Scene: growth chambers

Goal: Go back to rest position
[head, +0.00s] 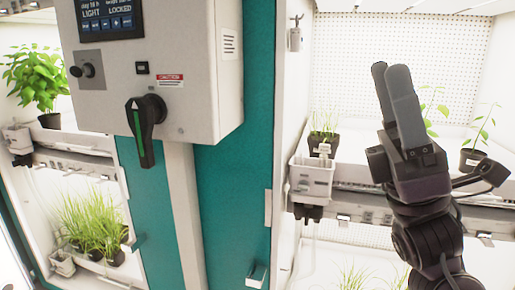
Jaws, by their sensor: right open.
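My right gripper (389,72) is raised at the right of the head view, fingers pointing up, in front of the right growth chamber. Its fingers look close together from this angle, and no object shows between them. My right arm comes up from the bottom right edge. The gripper hides part of the chamber's shelf and some of the plants behind it. My left gripper and left arm are not in view.
A control box (205,70) with a black rotary handle (146,128) juts from the teal panel (232,190). Potted plants stand on the right chamber's shelf, including a small pot (323,146) beside a white holder (311,178). Leafy plants (38,77) and grass (92,222) fill the left chamber.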

